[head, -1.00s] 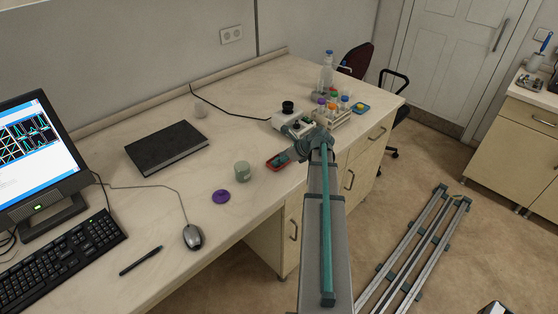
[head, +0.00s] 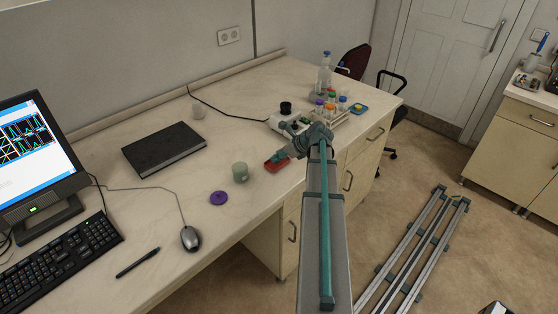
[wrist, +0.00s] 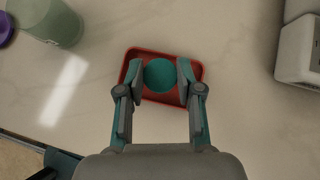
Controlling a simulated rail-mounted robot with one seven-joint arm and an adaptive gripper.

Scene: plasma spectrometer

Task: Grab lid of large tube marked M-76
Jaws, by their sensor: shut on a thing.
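A round teal lid-like piece (wrist: 160,75) sits between the two fingers of my gripper (wrist: 161,82) in the wrist view. The fingers are shut on its left and right sides. It is directly above or in a small red tray (wrist: 166,53); I cannot tell how much gap there is. In the head view my gripper (head: 284,154) is over the red tray (head: 275,166) near the front edge of the desk. Several tubes with coloured caps stand in a rack (head: 345,117) farther back. No M-76 marking is readable.
A pale green jar (head: 240,172) and a purple lid (head: 219,198) are left of the tray. A white instrument (head: 285,118) stands behind it. A black book (head: 165,148), mouse (head: 191,238) and keyboard (head: 72,260) are farther left.

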